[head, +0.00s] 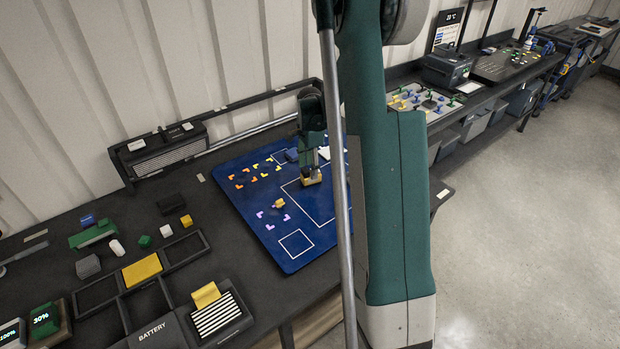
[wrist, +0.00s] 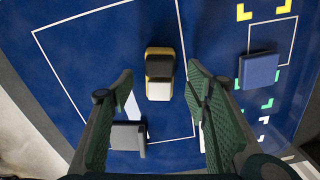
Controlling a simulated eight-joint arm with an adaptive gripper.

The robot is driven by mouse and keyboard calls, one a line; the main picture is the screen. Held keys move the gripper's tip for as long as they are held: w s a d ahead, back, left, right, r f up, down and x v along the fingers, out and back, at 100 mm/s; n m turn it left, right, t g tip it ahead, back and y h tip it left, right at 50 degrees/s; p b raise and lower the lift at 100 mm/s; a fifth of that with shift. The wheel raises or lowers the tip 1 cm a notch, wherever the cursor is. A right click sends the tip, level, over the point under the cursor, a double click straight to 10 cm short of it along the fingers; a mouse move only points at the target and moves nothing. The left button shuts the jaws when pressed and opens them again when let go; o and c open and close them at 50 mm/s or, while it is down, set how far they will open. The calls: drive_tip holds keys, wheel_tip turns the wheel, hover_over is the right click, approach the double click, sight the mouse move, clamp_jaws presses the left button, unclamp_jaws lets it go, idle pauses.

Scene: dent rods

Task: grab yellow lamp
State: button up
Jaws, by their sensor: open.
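The yellow lamp, a small yellow and black body with a pale face (wrist: 160,75), is on the blue mat in the wrist view, inside a white outlined rectangle. In the head view a yellowish piece, apparently the same lamp (head: 311,178), shows just under my gripper (head: 313,160). In the wrist view the two green fingers of my gripper (wrist: 161,70) are spread wide. The lamp appears between and beyond their tips, with visible gaps on both sides. I cannot tell the height of the fingertips above the mat.
On the blue mat (wrist: 90,60), a grey block (wrist: 128,137) lies near the left finger and a blue block (wrist: 258,70) to the right. Trays and loose blocks fill the table's left side.

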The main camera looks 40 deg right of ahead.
drive_tip(key=shift+f, duration=0.1)
drive_tip(key=shift+f, duration=2.45)
drive_tip(key=shift+c, duration=0.4)
drive_tip(key=c, duration=1.1)
